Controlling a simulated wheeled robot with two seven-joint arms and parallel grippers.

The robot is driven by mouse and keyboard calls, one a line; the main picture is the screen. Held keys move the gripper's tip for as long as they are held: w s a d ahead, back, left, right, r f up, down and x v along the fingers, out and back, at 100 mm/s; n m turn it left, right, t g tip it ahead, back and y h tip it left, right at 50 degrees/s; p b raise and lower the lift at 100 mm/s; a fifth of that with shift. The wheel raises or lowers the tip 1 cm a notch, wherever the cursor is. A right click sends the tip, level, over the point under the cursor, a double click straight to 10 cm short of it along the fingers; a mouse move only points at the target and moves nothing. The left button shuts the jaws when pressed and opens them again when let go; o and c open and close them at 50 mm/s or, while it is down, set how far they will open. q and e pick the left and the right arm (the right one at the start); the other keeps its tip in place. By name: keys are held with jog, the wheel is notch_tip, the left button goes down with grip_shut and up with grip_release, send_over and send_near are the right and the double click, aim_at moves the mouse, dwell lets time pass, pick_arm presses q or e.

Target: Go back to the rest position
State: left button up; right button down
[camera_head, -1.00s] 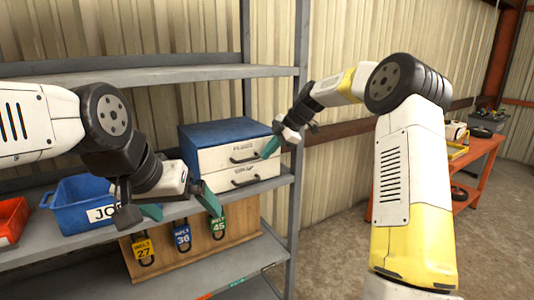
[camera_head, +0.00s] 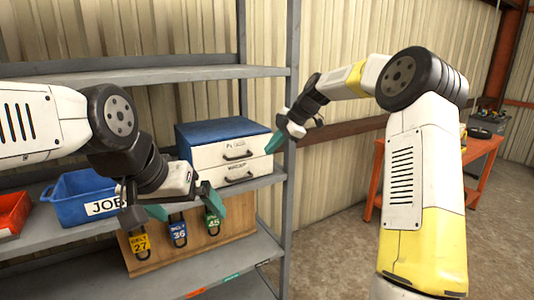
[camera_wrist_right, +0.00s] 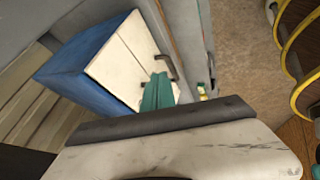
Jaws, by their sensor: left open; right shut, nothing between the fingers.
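My left gripper (camera_head: 186,207) is open and empty, in front of the lower shelves at the left in the head view. Its teal fingertips are apart, near the tagged board. My right gripper (camera_head: 276,143) is shut and empty, just right of the blue-topped drawer box (camera_head: 222,130) in the head view. In the right wrist view its teal fingers (camera_wrist_right: 157,92) are together and overlap the white drawer front and handle of that box (camera_wrist_right: 85,65). Whether they touch the box I cannot tell.
The grey shelf rack (camera_head: 291,90) holds a blue bin (camera_head: 75,208), a red bin (camera_head: 12,212) and a wooden board (camera_head: 236,222) with tags 27, 36 and 45. An orange table (camera_head: 481,150) stands at the right. Bare floor (camera_head: 330,220) lies between.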

jog(key=v, duration=0.6)
jog(key=s+d+r+m+t+h, duration=0.1)
jog(key=s+r+m+h, duration=0.1)
jog(key=s+m, duration=0.5)
jog(key=s+d+r+m+t+h, duration=0.1)
jog(key=s+d+r+m+h, duration=0.15)
jog(key=s, duration=0.85)
jog(key=s+d+f+m, duration=0.2)
jog(key=s+m, duration=0.4)
jog(key=s, duration=0.3)
jog(key=s+d+f+m+t, duration=0.1)
jog(key=s+d+f+m, duration=0.1)
jog(key=s+f+m, duration=0.3)
jog(key=s+m, duration=0.1)
jog(key=s, duration=0.3)
jog(key=shift+s+d+f+m+t, duration=0.25)
jog(key=shift+s+d+m+t, duration=0.05)
jog(key=shift+s+d+m, duration=0.1)
